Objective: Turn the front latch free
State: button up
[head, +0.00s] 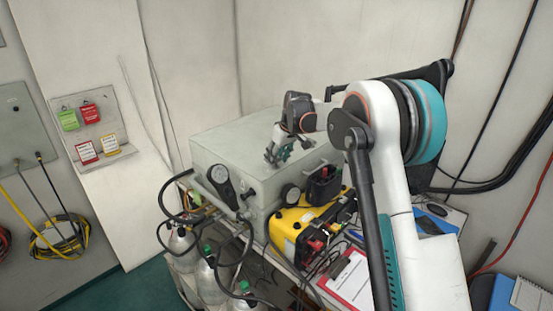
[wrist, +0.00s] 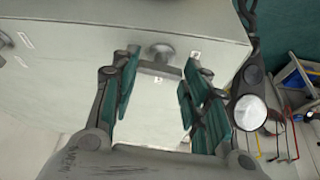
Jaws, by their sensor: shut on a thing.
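The grey air panel box (head: 215,140) stands against the wall. My gripper (head: 273,154) is at the upper front edge of this box, near its right part. In the wrist view my gripper (wrist: 160,75) has its teal-padded fingers on either side of the front latch (wrist: 160,69), a small grey bar with a rounded knob behind it. The jaws are shut on the latch. The latch's exact turn angle is hard to tell, and in the head view my gripper hides it.
A yellow and black unit (head: 292,226) stands close in front at the right. A clipboard (head: 350,280) lies at the lower right.

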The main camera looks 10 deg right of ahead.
jog(key=shift+d+n+y, duration=0.1)
jog(key=shift+n+y, duration=0.2)
jog(key=shift+n, duration=0.3)
jog(key=o, duration=1.1)
jog(key=v, duration=1.2)
jog(key=shift+w, duration=0.2)
